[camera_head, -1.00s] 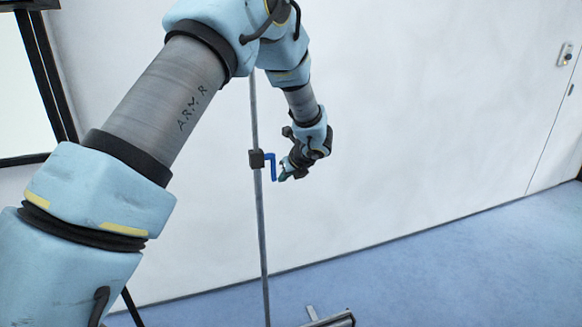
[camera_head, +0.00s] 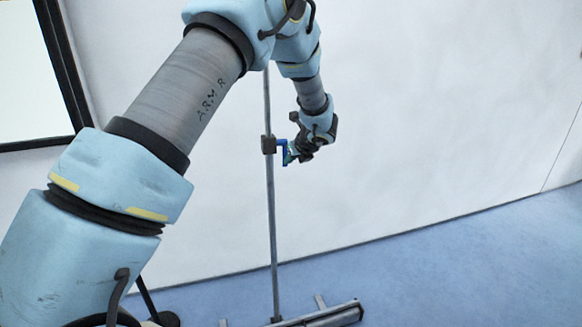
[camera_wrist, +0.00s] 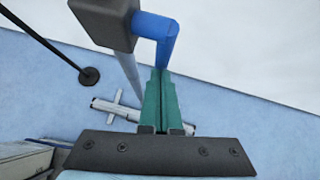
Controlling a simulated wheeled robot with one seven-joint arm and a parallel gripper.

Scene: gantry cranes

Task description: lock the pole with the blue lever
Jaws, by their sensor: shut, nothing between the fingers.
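The upright grey pole (camera_head: 272,215) stands in the middle of the head view, with a dark clamp block (camera_head: 268,144) partway up it. The blue lever (camera_head: 282,150) sticks out from the right of the block and bends downward; in the wrist view the lever (camera_wrist: 158,30) has its lower end at the fingertips. The clamp block (camera_wrist: 105,20) also shows there. My gripper (camera_head: 288,156) is right of the lever, with its green fingers (camera_wrist: 160,75) shut together and empty. The fingertips are at or very near the lever's lower end; I cannot tell whether they touch.
The pole's metal base (camera_head: 320,314) lies on the blue floor (camera_head: 440,260). A white wall (camera_head: 440,100) is behind. A dark-framed white panel (camera_head: 30,70) is at the left. A thin black rod with a round foot (camera_wrist: 88,76) shows in the wrist view.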

